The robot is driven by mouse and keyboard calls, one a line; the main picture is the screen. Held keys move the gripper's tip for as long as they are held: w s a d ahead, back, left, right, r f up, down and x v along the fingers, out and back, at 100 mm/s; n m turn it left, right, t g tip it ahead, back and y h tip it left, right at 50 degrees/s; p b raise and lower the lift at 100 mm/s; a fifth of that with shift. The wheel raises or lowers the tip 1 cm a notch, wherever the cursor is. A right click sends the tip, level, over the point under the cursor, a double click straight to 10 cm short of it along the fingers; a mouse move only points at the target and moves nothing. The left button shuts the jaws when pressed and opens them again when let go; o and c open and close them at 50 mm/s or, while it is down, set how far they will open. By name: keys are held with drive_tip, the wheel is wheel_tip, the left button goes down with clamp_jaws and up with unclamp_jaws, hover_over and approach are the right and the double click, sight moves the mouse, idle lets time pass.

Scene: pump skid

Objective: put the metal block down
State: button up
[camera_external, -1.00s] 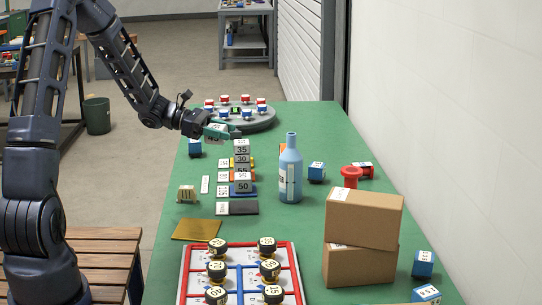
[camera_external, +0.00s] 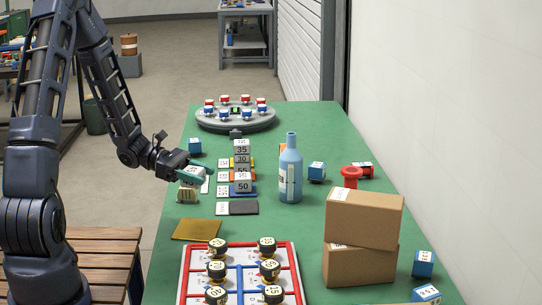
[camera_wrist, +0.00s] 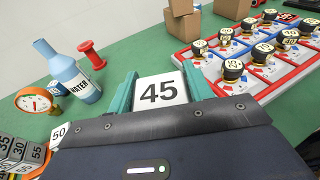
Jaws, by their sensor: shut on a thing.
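My gripper (camera_external: 191,173) has teal fingers and is shut on the metal block marked 45. In the wrist view this block (camera_wrist: 161,92) sits between the two teal fingers, its labelled face towards the camera. In the external view the gripper is over the left side of the green table, left of a row of grey metal blocks (camera_external: 243,186) marked 35, 30, 55 and 50. These stand by coloured plates with white labels. Some of them show at the lower left of the wrist view (camera_wrist: 15,150). The underside of the held block is hidden.
A small beige slotted piece (camera_external: 187,194) stands just below the gripper in the picture. A blue bottle (camera_external: 290,170), a red spool (camera_external: 351,176), cardboard boxes (camera_external: 362,220) and a tray of black-topped knobs (camera_external: 241,277) are nearby. A round grey carousel (camera_external: 236,122) is farther back.

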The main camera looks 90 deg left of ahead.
sight(202, 230)
drive_tip(key=shift+f, duration=6.6)
drive_tip(key=shift+f, duration=0.1)
drive_tip(key=o, duration=1.2)
drive_tip(key=shift+s+a, duration=0.1)
drive_tip(key=shift+s, duration=0.15)
drive_tip(key=v, duration=1.1)
drive_tip(key=shift+s+a, duration=0.1)
drive_tip(key=shift+s, duration=0.1)
drive_tip(key=shift+r, duration=0.25)
